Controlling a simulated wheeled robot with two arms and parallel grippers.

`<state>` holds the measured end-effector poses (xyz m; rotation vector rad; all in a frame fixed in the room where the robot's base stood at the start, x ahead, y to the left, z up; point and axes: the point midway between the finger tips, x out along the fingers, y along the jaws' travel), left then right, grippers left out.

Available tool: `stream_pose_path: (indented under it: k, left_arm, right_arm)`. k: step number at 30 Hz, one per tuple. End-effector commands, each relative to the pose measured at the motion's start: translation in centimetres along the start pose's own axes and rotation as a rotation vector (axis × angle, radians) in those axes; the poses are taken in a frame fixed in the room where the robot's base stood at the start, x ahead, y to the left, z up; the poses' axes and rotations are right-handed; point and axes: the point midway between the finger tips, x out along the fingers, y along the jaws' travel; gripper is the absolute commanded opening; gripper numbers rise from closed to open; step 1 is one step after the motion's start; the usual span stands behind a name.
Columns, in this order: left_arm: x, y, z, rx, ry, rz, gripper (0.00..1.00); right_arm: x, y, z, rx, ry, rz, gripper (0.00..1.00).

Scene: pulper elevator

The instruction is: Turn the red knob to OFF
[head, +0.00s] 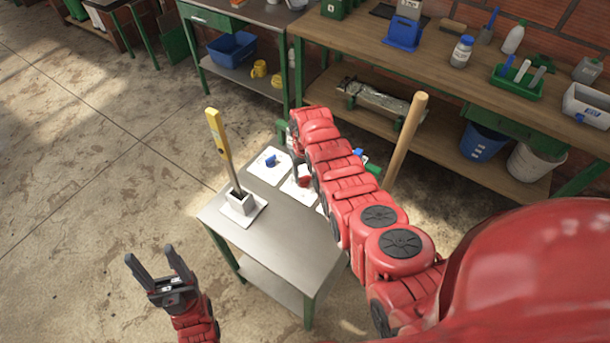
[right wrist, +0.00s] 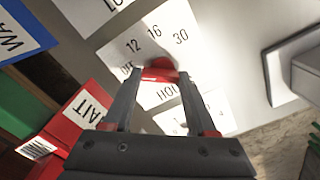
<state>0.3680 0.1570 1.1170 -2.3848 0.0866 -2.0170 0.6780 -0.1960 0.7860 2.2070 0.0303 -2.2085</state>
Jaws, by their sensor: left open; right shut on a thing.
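The red knob (right wrist: 160,70) sits on a white dial card (right wrist: 165,28) marked 12, 16, 30 and, partly hidden, OFF and what looks like HOLD. My right gripper (right wrist: 161,76) has its two fingers closed on either side of the knob. The fingers cover part of the card, and which mark the knob points to cannot be told. In the head view the red knob (head: 304,182) shows small beside my right arm on the metal table (head: 275,235). My left gripper (head: 155,264) is open and empty, above the floor left of the table.
A yellow-topped lever (head: 218,133) stands in a white base on the table's left. A blue knob (head: 270,161) sits on another card. A wooden pole (head: 405,140) rises behind my right arm.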

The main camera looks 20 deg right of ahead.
Motion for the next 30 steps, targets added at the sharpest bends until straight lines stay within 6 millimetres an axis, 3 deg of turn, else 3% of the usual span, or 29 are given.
stream_pose_path:
  k: [9,24,25,30]
  left_arm:
    - [-0.46,0.02,0.08,0.0,0.0,0.0,0.61]
    - [-0.49,0.02,0.08,0.0,0.0,0.0,0.61]
    - [-0.49,0.02,0.08,0.0,0.0,0.0,0.61]
    - [-0.49,0.02,0.08,0.0,0.0,0.0,0.61]
  right_arm:
    - [-0.08,0.06,-0.17,-0.108,0.004,0.002,0.02]
    - [-0.13,0.03,-0.17,-0.128,0.004,0.001,0.02]
    - [-0.12,0.03,-0.17,-0.128,0.004,0.001,0.59]
    - [-0.09,0.02,-0.13,-0.127,0.003,0.001,0.88]
